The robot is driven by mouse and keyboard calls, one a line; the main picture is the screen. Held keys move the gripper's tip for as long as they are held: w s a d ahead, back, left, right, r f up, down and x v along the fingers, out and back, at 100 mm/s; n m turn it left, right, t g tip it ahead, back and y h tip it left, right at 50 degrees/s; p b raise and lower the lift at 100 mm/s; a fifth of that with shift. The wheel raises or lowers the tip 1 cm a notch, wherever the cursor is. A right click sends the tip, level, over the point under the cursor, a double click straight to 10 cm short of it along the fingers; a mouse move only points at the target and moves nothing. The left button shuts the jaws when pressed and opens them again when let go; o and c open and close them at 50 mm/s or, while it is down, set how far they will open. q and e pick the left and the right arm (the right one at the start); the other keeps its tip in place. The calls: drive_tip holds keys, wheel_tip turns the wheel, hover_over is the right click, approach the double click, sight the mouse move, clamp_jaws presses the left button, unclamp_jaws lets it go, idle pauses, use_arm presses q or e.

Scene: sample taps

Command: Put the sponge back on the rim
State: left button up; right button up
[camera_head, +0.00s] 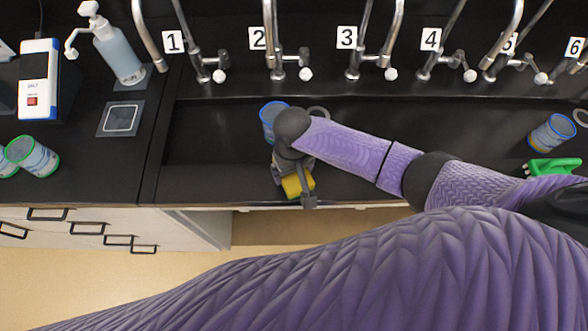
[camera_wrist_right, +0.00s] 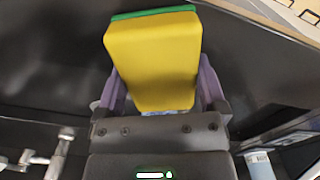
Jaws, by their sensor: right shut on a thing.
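The sponge (camera_head: 298,185) is a yellow block with a green layer, as the right wrist view (camera_wrist_right: 152,60) shows. My right gripper (camera_head: 294,176) is shut on it, with a finger on either side of the block. In the head view the sponge is near the front rim (camera_head: 215,197) of the black sink trough (camera_head: 215,135). I cannot tell whether it touches the rim. My left gripper is not in view.
A blue-rimmed can (camera_head: 269,112) stands in the trough just behind my right gripper. Another can (camera_head: 551,134) and a green object (camera_head: 553,167) are at the right. Numbered taps line the back. A pump bottle (camera_head: 118,52) and green-rimmed cans (camera_head: 33,156) stand left.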

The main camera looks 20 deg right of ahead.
drive_tip(key=o, duration=0.9)
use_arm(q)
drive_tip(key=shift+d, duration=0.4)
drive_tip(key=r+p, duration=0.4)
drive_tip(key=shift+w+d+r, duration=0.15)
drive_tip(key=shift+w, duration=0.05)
use_arm(e)
wheel_tip(320, 180, up, 12)
drive_tip(key=shift+r, duration=0.1)
